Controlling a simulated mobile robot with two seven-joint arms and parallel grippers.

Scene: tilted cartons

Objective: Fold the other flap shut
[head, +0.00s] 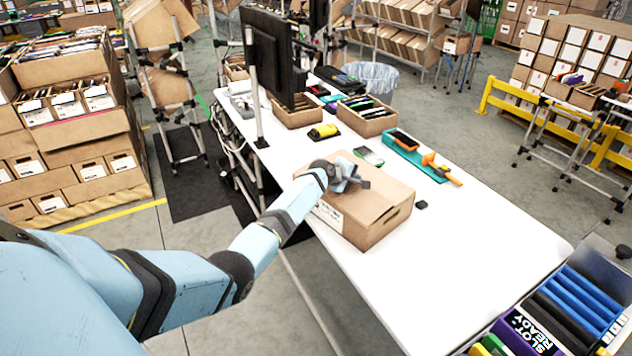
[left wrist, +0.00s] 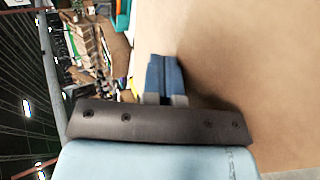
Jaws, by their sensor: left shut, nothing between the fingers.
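A brown carton (head: 372,207) stands on the white table in the head view, with its top looking mostly flat and a white label on its near left side. I cannot tell which flap is which. My left gripper (head: 357,181) is at the carton's top, near its far left edge, shut and empty. In the left wrist view the shut blue fingers (left wrist: 164,75) are close to a large brown cardboard surface (left wrist: 240,70); I cannot tell if they touch it. My right gripper is not in view.
A teal tray (head: 413,157) with an orange tool, a yellow item (head: 323,132), an open box of items (head: 366,117) and a monitor (head: 273,55) stand behind. A small black object (head: 421,204) lies beside the carton.

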